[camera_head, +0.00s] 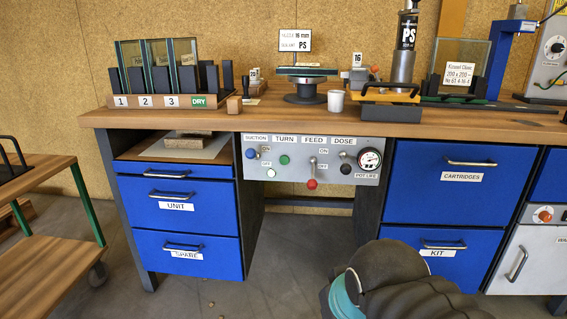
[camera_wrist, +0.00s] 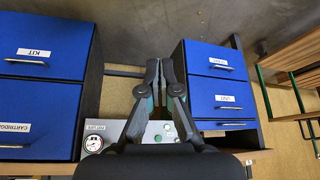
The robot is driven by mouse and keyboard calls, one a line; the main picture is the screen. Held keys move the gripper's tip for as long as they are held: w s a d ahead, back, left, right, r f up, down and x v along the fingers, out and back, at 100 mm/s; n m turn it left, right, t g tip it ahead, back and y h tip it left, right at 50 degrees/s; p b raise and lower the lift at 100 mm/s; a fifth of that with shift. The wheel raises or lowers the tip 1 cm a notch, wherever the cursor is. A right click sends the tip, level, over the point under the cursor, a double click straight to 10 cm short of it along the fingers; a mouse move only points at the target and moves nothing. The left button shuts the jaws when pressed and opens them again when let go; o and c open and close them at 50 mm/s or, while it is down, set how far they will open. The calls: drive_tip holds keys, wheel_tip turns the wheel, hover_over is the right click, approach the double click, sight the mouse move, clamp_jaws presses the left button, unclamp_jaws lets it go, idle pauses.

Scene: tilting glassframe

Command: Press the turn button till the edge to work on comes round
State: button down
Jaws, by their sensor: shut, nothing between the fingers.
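The green turn button (camera_head: 284,160) is on the grey control panel (camera_head: 335,178), under the word TURN. The panel also shows in the wrist view (camera_wrist: 112,127), partly hidden behind my gripper. A glass unit (camera_head: 307,71) lies flat on the dark round turntable (camera_head: 306,91) on the bench. My gripper (camera_wrist: 159,66) is shut and empty in the wrist view, its fingertips pointing away from the panel's lower part. In the head view my arm shows at the bottom right, in front of the bench and apart from the panel; the fingertips cannot be made out there.
The panel also bears a blue knob (camera_head: 250,153), a red-ended lever (camera_head: 312,184) and a gauge (camera_head: 369,159). Blue drawers (camera_head: 180,205) stand left and a blue cabinet (camera_head: 445,190) right of the open knee space. A white cup (camera_head: 336,100) and sealant cartridge (camera_head: 405,48) stand on the bench.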

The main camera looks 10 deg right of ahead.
sight(283, 164)
drive_tip(key=w+a+r+n+t+h+b, duration=0.1)
drive_tip(key=w+r+n+h+b, duration=0.1)
drive_tip(key=w, duration=1.5)
drive_tip(key=w+r+n+t+h+b, duration=0.1)
drive_tip(key=w+r+n+b, duration=0.3)
drive_tip(key=w, duration=1.3)
drive_tip(key=shift+w+a+r+h, duration=0.2)
drive_tip(key=shift+w+a+h, duration=0.2)
drive_tip(key=shift+h, duration=0.3)
drive_tip(key=shift+w+d+p, duration=0.45)
drive_tip(key=shift+w+p, duration=0.3)
drive_tip(key=shift+w, duration=0.65)
drive_tip(key=shift+w+d+p, duration=0.5)
drive_tip(key=shift+w+p, duration=0.2)
drive_tip(key=shift+w, duration=0.65)
drive_tip(key=shift+w+d+p, duration=0.45)
drive_tip(key=shift+w+p, duration=0.3)
drive_tip(key=shift+w, duration=0.65)
drive_tip(key=shift+w, duration=0.15)
drive_tip(key=shift+w+d, duration=0.15)
drive_tip(key=shift+w, duration=0.1)
